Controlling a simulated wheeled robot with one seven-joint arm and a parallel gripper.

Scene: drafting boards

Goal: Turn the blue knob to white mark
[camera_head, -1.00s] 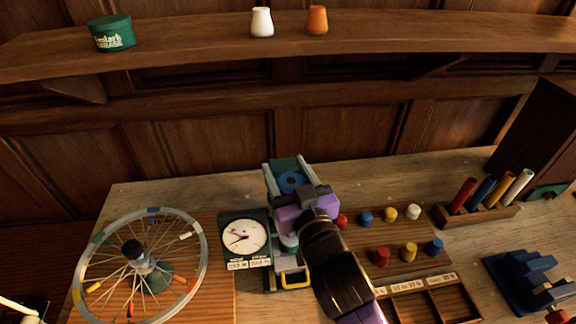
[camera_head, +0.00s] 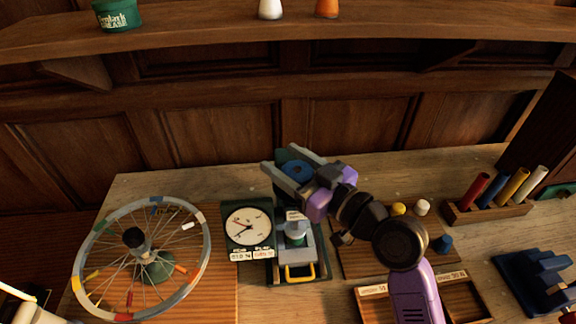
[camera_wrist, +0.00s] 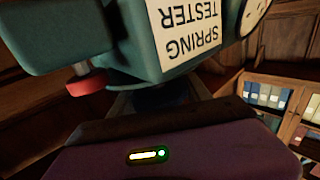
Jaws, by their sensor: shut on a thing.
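The spring tester (camera_head: 288,274) stands on the bench beside a white dial (camera_head: 248,226). The blue knob (camera_head: 297,170) is a round blue disc at its top, seen from above. My gripper (camera_head: 280,158) reaches it from the right. Its two grey fingers lie on either side of the knob, slanting up to the left, and are shut on it. I cannot make out a white mark by the knob. The wrist view shows the teal tester body (camera_wrist: 125,55) close up, with an upside-down "SPRING TESTER" label (camera_wrist: 190,35) and a red part (camera_wrist: 88,84); the knob is not clear there.
A spoked wheel (camera_head: 80,255) stands left of the dial. Right of the tester lie a board with coloured pegs, partly hidden by my arm, a wooden tray (camera_head: 465,290) and a rack of coloured tubes (camera_head: 487,210). A shelf (camera_head: 200,38) runs above the bench.

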